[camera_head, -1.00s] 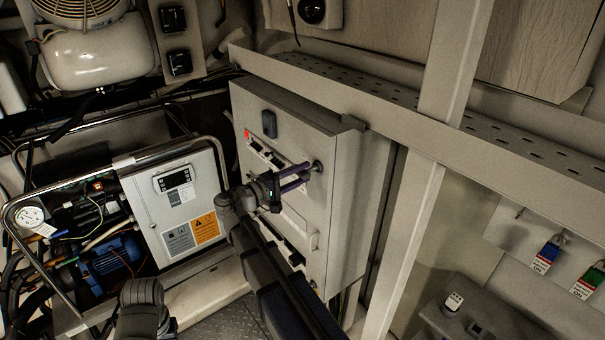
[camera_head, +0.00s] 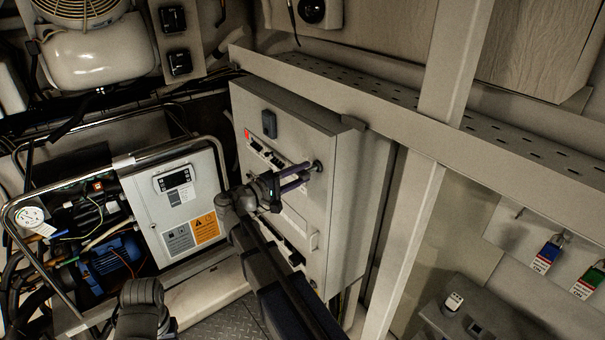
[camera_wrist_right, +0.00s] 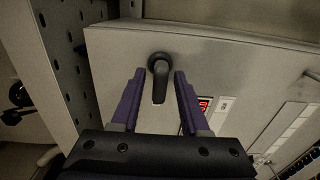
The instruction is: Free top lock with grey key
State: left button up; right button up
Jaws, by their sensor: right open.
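The cabinet's top lock (camera_head: 317,165) is a small dark fitting on the front of the grey cabinet (camera_head: 285,205), near its right edge. In the right wrist view, a dark grey key or handle (camera_wrist_right: 160,82) sits on the lock, its stem pointing down in the picture; I cannot tell key from handle. My right gripper (camera_head: 307,172) is at the lock. Its purple fingers (camera_wrist_right: 158,72) are open, one on each side of the dark stem, with a visible gap on both sides. My left gripper is not in view.
A perforated beam (camera_head: 390,105) runs just above the cabinet, and a post (camera_head: 408,235) stands to its right. A railed unit with a white control box (camera_head: 180,198) is to the left. Blue (camera_head: 551,254) and green (camera_head: 588,282) tagged padlocks hang at the far right.

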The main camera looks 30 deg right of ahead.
jog(key=c, duration=0.3)
jog(key=shift+c, duration=0.2)
jog(key=shift+m, duration=1.4)
jog(key=shift+m, duration=1.4)
